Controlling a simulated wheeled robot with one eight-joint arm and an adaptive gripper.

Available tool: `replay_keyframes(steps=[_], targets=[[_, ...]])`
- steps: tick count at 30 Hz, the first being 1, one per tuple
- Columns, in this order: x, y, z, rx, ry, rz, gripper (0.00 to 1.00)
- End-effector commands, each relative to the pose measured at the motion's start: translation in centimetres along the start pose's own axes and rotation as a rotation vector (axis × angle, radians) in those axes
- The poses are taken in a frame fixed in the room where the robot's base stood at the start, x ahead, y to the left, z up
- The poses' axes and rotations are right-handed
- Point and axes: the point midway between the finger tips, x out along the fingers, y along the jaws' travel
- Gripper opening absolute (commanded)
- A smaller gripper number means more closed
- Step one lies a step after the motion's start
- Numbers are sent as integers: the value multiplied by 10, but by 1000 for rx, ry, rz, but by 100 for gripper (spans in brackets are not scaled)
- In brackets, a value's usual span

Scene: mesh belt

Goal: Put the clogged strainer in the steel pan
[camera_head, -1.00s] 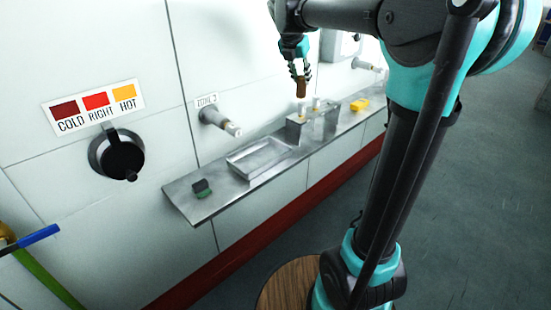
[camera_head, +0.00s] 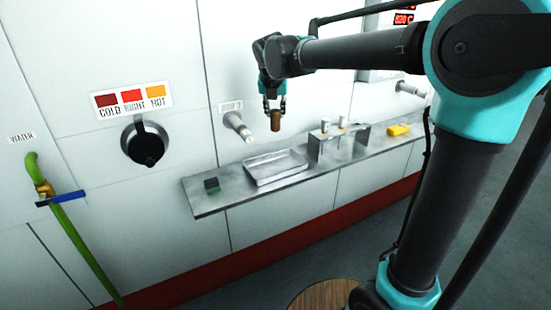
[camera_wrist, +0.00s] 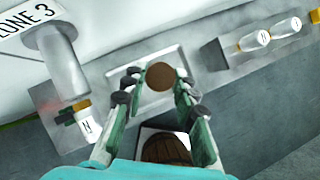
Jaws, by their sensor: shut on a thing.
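My gripper (camera_head: 274,103) points down and is shut on a brown cylinder, the clogged strainer (camera_head: 275,121). It holds the strainer upright in the air. In the wrist view the strainer (camera_wrist: 160,76) shows as a round brown end between the fingertips (camera_wrist: 158,88). The steel pan (camera_head: 262,182) is a shallow rectangular tray on the metal shelf, below the strainer and apart from it. In the wrist view the pan (camera_wrist: 172,55) lies behind the strainer, which hides part of it.
The steel shelf (camera_head: 215,203) runs along the white wall. A pipe stub (camera_head: 238,125) with a nozzle juts out above the pan's left side. A metal rack (camera_head: 318,148) with white-capped pieces stands right of the pan. A yellow item (camera_head: 398,130) and a dark-and-green block (camera_head: 211,185) lie on the shelf.

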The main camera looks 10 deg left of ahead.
Motion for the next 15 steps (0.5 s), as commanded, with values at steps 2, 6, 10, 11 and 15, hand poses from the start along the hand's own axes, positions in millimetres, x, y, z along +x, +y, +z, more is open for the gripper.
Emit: replay_keyframes(steps=[2,6,10,11,15], targets=[[18,0,-10,1,0,0,0],[48,0,-27,1,0,-1,0],[75,0,-42,1,0,-1,0],[80,0,-45,1,0,-1,0],[100,0,-56,2,0,-1,0]])
